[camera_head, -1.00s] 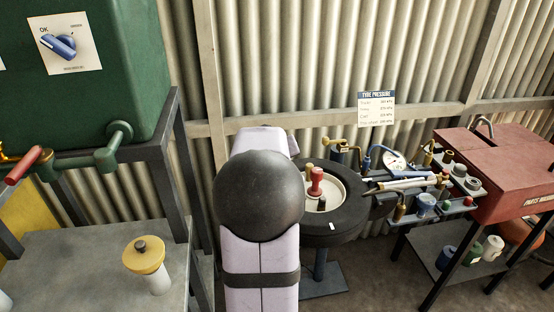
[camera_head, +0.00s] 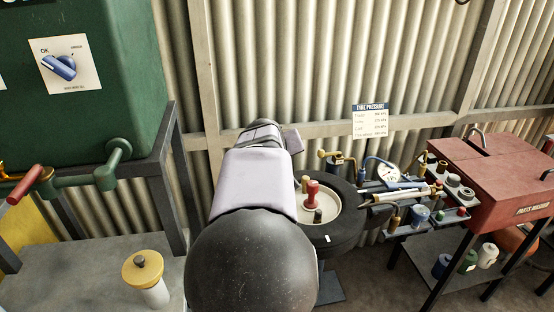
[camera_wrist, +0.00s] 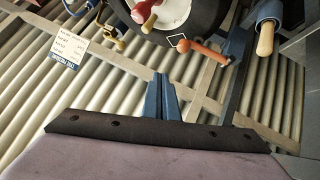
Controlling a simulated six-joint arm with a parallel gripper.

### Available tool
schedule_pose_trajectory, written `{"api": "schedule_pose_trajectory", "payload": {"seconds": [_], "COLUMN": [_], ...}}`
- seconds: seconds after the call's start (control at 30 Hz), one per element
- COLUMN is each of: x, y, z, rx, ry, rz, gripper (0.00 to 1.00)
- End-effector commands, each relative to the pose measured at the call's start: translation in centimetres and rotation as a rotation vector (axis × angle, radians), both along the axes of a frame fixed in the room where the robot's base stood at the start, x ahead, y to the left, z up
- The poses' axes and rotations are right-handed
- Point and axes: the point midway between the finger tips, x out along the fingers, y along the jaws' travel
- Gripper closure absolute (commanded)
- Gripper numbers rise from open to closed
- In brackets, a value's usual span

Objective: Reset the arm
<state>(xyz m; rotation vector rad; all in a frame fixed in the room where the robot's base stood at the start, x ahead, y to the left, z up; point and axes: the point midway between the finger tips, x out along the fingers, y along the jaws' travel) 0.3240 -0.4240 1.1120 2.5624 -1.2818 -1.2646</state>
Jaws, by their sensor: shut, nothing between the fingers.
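My gripper (camera_wrist: 162,97) shows in the wrist view as two blue fingers side by side, closed together with nothing between them. It points toward the corrugated wall, with the wall panels and a horizontal rail behind the fingertips. No object touches the fingers. In the head view my arm rises from the bottom middle, its dark round joint low in front and its pale link reaching toward the wall. The fingers are hidden there behind the arm.
A tyre on a stand (camera_head: 338,232) is just right of my arm, with a red-handled piece (camera_head: 312,190) on it. A tool rack and red parts washer (camera_head: 490,175) stand further right. A green tank (camera_head: 95,75) and a bench with a yellow-capped container (camera_head: 143,268) are left.

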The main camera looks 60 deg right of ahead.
Motion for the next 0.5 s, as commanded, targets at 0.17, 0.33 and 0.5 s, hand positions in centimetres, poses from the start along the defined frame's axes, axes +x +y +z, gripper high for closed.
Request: {"api": "schedule_pose_trajectory", "payload": {"seconds": [0.17,0.33,0.5], "x": [0.0,0.0,0.8], "y": [0.0,0.0,1.1], "z": [0.0,0.0,-0.6], "rx": [0.000,0.000,0.021], "ry": [0.000,-0.001,0.005], "rz": [0.000,-0.001,0.019], "gripper": [1.00,1.00,1.00]}}
